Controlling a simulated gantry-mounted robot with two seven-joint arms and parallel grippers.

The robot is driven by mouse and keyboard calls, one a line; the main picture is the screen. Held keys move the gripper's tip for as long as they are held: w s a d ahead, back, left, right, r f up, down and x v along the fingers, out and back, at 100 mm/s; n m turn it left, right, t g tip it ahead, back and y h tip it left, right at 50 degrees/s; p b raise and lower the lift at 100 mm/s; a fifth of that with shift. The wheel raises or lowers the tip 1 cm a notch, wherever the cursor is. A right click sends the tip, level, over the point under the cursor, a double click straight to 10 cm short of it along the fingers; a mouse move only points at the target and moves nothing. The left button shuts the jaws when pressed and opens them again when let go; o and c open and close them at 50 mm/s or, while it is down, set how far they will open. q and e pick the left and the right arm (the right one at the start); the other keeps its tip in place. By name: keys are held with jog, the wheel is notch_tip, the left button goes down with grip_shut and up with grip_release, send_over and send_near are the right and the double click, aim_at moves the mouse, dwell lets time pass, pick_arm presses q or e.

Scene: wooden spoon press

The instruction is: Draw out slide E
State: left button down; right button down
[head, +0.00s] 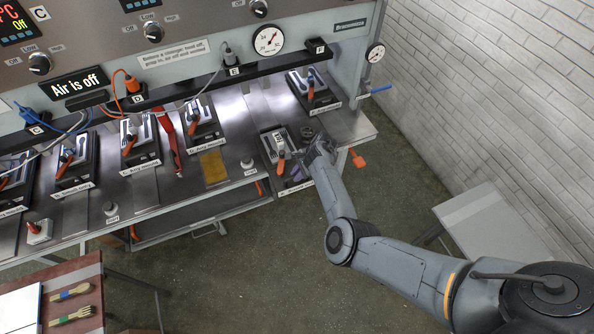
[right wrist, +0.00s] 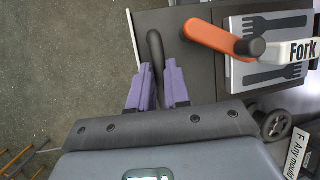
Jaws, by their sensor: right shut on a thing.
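Slide E (head: 268,146) is out at the bench's front edge, well forward of the slide row. It carries a mould marked "Fork" with an orange-handled lever, also seen close in the right wrist view (right wrist: 250,62). A dark curved handle (right wrist: 156,48) stands at the slide's front. My right gripper (head: 297,170), with purple fingers, is shut on this handle; the fingers lie on either side of it in the right wrist view (right wrist: 157,80). In the head view the wrist partly hides the handle. My left gripper is not in view.
Slide F (head: 312,88) stands back right, its label (right wrist: 298,155) close beside my wrist. Other slides stand leftward, including one behind a yellow-brown plate (head: 213,167). A grey table (head: 495,222) stands at right. The floor before the bench is clear.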

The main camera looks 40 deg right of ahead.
jog(key=shift+a+r, duration=0.1)
jog(key=c, duration=1.5)
grip_release()
jog(key=o, duration=0.4)
jog(key=shift+s, duration=0.3)
jog(key=shift+w, duration=0.1)
jog(key=shift+d+r, duration=0.25)
jog(key=shift+r, duration=0.15)
jog(key=p+v, duration=0.1)
jog(key=v, duration=0.9)
jog(key=shift+f, duration=0.15)
